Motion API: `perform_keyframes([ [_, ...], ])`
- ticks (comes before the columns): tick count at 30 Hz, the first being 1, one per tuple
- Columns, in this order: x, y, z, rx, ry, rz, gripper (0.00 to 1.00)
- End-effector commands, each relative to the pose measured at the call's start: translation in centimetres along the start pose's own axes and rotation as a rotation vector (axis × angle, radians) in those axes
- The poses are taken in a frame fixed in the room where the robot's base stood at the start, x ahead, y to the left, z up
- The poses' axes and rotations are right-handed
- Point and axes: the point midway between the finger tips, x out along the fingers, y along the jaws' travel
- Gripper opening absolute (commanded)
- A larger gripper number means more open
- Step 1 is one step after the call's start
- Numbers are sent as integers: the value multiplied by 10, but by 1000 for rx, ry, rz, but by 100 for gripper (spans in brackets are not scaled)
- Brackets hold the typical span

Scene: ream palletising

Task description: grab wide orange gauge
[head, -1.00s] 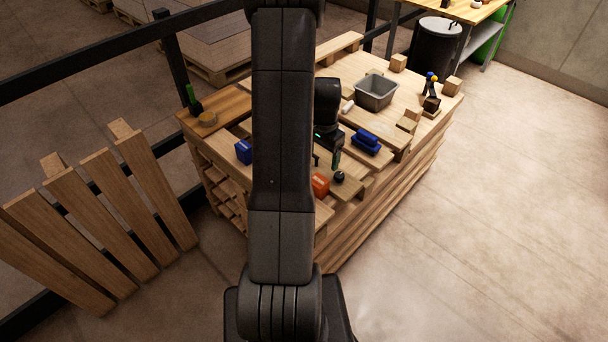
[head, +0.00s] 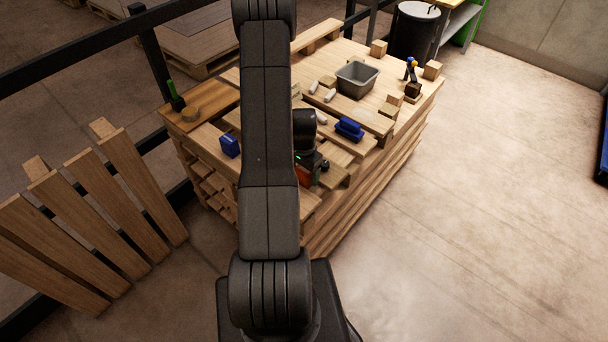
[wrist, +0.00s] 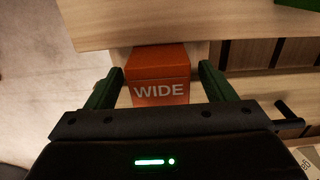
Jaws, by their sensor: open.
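The wide orange gauge (wrist: 160,82) is an orange block with "WIDE" in white letters on its side. In the wrist view it lies between the two green fingers of my gripper (wrist: 160,88), with a small gap visible at each side. My gripper is open around it. In the head view the gauge (head: 303,176) sits near the front of the pallet stack (head: 340,215), partly hidden by my gripper (head: 308,167) and arm.
A blue block (head: 229,146) lies left of my arm. A board edge (wrist: 180,25) runs just beyond the gauge. Open floor lies right.

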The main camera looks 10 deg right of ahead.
Motion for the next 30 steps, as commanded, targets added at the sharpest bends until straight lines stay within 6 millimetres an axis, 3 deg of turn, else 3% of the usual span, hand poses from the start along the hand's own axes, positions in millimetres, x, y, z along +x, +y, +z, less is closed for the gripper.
perform_keyframes([
  [6, 16, 0, -1, 1, 0, 0, 76],
  [14, 17, 0, -1, 1, 1, -1, 76],
  [21, 17, 0, -1, 1, 1, -1, 29],
  [23, 17, 0, -1, 1, 1, -1, 23],
  [30, 16, 0, -1, 1, 1, -1, 23],
])
